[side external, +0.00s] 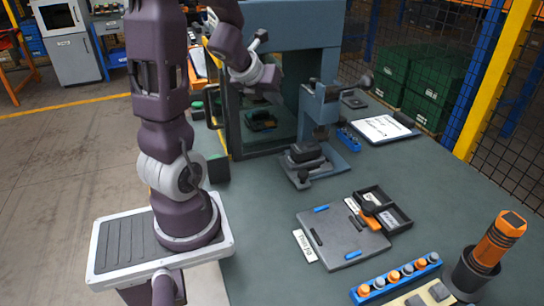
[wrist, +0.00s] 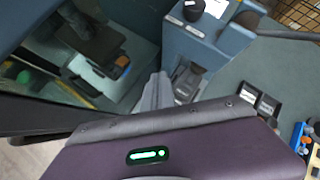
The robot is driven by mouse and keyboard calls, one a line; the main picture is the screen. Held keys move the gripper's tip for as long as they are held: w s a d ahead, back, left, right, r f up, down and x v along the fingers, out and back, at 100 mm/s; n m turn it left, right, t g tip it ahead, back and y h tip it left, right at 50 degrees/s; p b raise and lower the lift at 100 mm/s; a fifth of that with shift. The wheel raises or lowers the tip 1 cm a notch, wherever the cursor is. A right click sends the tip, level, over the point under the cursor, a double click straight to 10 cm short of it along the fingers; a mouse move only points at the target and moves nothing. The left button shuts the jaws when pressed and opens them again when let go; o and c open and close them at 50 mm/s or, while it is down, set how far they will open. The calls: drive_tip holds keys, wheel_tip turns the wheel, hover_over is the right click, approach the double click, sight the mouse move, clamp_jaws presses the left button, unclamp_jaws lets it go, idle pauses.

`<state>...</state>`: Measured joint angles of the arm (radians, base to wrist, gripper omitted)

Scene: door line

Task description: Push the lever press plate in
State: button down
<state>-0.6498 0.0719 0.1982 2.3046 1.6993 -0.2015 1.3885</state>
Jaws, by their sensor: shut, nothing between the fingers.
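The lever press (side external: 318,105) is a blue-grey frame with a lever arm at its top, standing on the green bench. Its plate (side external: 312,174) carries a black block and projects from the front of the press, with a dark handle at its near end. My gripper (side external: 272,98) is shut and empty, above and left of the plate, in front of the open cabinet. The wrist view shows the press (wrist: 203,40) at the top and my grey fingers (wrist: 160,88) near the middle. A dark part below the press is partly hidden there by my purple wrist housing.
The open cabinet (side external: 290,28) with a glass door stands behind and left of the press. A grey board (side external: 335,245), black trays (side external: 385,212), a blue parts rack (side external: 398,285) and an orange tool (side external: 495,240) lie nearer.

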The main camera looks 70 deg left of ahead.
drive_tip(key=s+f+m+g+h, duration=0.3)
drive_tip(key=s+f+m+h, duration=0.2)
drive_tip(key=s+f+m, duration=0.45)
drive_tip(key=x, duration=1)
drive_tip(key=shift+w+d, duration=0.1)
drive_tip(key=shift+w, duration=0.35)
drive_tip(key=w, duration=0.3)
drive_tip(key=shift+r, duration=0.2)
drive_tip(key=shift+w, duration=0.55)
